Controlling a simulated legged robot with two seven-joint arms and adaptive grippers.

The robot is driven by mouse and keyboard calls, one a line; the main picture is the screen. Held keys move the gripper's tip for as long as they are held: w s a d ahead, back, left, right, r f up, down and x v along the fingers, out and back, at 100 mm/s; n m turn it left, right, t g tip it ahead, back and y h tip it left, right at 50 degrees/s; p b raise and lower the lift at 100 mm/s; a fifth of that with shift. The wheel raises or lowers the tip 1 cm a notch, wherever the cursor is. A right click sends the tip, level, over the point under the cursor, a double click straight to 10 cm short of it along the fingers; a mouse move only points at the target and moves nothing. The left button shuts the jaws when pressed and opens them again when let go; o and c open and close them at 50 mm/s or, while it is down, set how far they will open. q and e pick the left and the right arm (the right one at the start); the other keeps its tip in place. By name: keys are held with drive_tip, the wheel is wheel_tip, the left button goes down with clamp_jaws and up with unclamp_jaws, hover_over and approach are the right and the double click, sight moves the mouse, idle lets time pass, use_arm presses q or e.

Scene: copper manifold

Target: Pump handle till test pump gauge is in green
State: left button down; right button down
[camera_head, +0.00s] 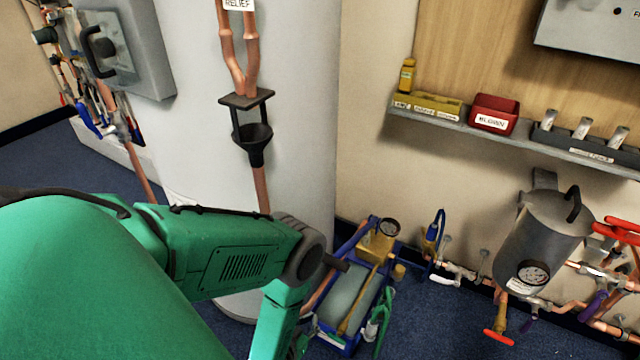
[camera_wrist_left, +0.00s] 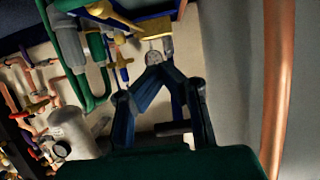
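The test pump sits on the floor in the head view, with a blue tray (camera_head: 333,341), a grey tank and a long yellow handle (camera_head: 358,300) lying low along it. The tips overlap the gauge area in that view, apart from the handle. My right gripper is not in view.
A large white cylinder (camera_head: 300,130) with a copper drain pipe stands left of the pump. A grey vessel (camera_head: 540,235) with copper pipes and red valves is at right. A shelf (camera_head: 540,143) runs above. My green left arm hides much of the lower left.

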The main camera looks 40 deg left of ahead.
use_arm(q)
drive_tip(key=s, duration=0.2)
drive_tip(key=shift+s+d+f, duration=0.15)
drive_tip(key=shift+s+d, duration=0.1)
drive_tip(key=shift+s, duration=0.15)
idle(0.4)
